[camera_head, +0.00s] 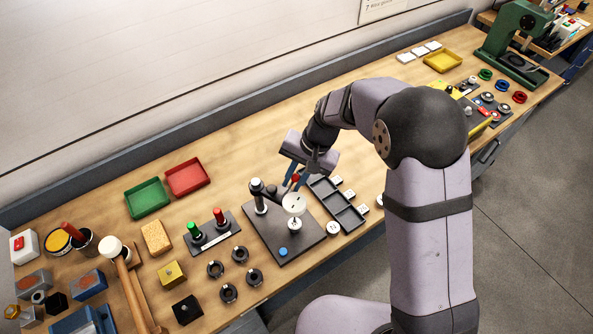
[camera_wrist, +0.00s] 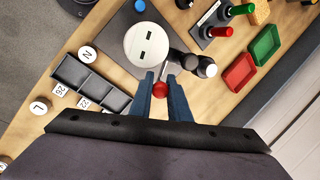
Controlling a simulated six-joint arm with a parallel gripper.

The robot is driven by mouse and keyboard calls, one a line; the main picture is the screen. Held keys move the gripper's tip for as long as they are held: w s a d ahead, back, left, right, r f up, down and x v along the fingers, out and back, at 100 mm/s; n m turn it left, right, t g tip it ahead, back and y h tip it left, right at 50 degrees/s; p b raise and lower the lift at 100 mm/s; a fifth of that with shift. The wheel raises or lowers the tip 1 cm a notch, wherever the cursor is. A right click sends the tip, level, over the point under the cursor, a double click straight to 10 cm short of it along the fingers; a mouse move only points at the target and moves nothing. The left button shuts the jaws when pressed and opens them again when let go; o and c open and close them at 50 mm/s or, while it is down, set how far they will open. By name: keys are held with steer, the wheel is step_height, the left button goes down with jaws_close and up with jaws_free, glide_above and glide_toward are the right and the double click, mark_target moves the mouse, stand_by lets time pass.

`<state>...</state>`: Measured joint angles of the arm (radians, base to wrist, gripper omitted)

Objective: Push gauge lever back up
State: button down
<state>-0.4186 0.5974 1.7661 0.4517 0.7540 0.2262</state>
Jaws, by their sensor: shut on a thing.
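The lever ends in a red ball knob (camera_head: 296,177). In the wrist view the knob (camera_wrist: 160,90) lies between the two blue fingers of my gripper (camera_wrist: 161,84). My gripper is shut on it, just behind the dial. The fingers hide most of the lever's arm, and its angle is hard to tell.
A black compartment tray (camera_head: 335,203) with white labelled tiles stands close on the right. A block with green and red handles (camera_head: 208,231) and several black rings stand to the left. Green (camera_head: 147,198) and red (camera_head: 187,178) trays lie behind. Bare bench lies behind my gripper.

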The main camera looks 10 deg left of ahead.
steer(key=shift+w+a+r+g+h, duration=0.15)
steer(key=shift+a+h, duration=0.1)
steer(key=shift+h, duration=0.25)
steer(key=shift+w+a+f+g+h, duration=0.15)
steer(key=shift+a+h, duration=0.1)
steer(key=shift+h, duration=0.25)
steer(key=shift+a+r+g+h, duration=0.15)
steer(key=shift+a+g+h, duration=0.15)
steer(key=shift+h, duration=0.3)
steer(key=c, duration=1.7)
jaws_free()
steer(key=shift+d, duration=0.1)
steer(key=shift+w+r+b, duration=0.2)
steer(key=shift+r+b, duration=0.35)
steer(key=shift+r, duration=0.65)
steer(key=shift+w+r+b, duration=0.15)
steer(key=shift+r+b, duration=0.4)
steer(key=shift+r, duration=0.7)
steer(key=shift+w+r+b, duration=0.2)
steer(key=shift+r+b, duration=0.35)
steer(key=shift+r, duration=0.65)
steer(key=shift+d+f, duration=0.1)
steer(key=shift+d, duration=0.05)
